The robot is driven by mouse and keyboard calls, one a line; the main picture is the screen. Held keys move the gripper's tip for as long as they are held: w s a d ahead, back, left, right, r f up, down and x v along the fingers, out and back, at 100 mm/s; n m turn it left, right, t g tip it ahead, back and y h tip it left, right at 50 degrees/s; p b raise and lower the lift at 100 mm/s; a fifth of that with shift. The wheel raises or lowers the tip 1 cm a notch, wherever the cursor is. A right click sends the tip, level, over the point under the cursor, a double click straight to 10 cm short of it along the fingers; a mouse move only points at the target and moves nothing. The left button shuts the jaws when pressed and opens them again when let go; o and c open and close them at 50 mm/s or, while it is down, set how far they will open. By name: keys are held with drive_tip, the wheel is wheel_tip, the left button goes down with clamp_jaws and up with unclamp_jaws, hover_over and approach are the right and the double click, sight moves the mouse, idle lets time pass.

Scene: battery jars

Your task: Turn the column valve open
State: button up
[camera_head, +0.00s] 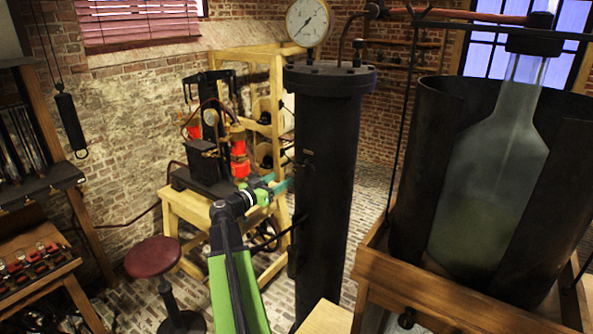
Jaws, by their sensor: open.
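The dark column (327,170) stands upright in the middle, with a bolted flange on top and a round white gauge above it. A small fitting (307,153) shows on its front left face; I cannot tell whether it is the valve or how it is turned. My gripper (279,185), with teal fingers, is open just left of the column in the picture, below the height of that fitting. Its fingertips appear close to the column's left edge; I cannot tell whether they touch it. Nothing is visible between the fingers.
A large glass jar (488,170) stands in a dark open casing on a wooden frame (450,300) at right. A wooden bench (190,207) with apparatus is behind my arm. A red stool (153,257) stands at lower left. Brick floor shows between stool and column.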

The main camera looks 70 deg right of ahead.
sight(296, 170)
drive_tip(key=x, duration=1.1)
clamp_jaws()
